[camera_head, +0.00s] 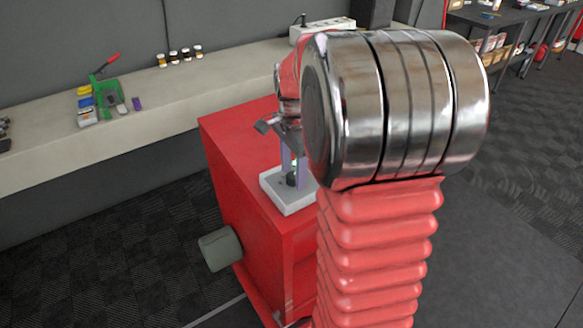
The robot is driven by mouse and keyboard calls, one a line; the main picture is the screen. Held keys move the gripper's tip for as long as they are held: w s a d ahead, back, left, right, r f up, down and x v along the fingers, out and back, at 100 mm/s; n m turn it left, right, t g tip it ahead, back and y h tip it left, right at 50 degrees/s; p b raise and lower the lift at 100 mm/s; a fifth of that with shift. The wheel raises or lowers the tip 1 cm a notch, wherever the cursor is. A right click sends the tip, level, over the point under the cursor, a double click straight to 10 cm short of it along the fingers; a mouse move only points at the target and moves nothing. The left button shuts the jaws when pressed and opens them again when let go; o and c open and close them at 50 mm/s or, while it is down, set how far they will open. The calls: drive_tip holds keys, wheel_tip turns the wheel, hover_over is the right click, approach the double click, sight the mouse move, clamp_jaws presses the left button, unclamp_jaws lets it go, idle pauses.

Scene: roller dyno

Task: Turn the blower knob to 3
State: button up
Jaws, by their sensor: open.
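A dark knob (291,180) stands on a small pale grey box (290,205) on top of the red cabinet (243,150). My gripper (293,176) points down over it, its two purple-grey fingers open with one on each side of the knob in this view. I cannot tell whether the fingers touch the knob. The knob's pointer and any number marks are too small to read. My red arm and large metal joint hide the right part of the box and cabinet.
A grey cylinder (220,249) sticks out of the cabinet's left side. Behind is a long pale bench (170,115) with a green caddy (108,96), small jars (180,55) and a white power strip (322,27). A dark shelf (500,18) stands at back right.

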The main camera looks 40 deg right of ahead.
sight(292, 177)
wheel_tip(292, 177, up, 14)
idle(0.7)
idle(0.5)
drive_tip(key=s+a+f+n+t, duration=0.2)
drive_tip(key=s+a+f+n, duration=0.1)
drive_tip(key=s+a+n, duration=0.4)
drive_tip(key=s+a+f+n+t, duration=0.3)
drive_tip(key=s+a+n, duration=0.4)
drive_tip(key=a+n, duration=0.5)
drive_tip(key=a, duration=0.2)
drive_tip(key=shift+s+a+f+t, duration=0.2)
drive_tip(key=shift+a+t, duration=0.1)
drive_tip(key=shift+a, duration=0.1)
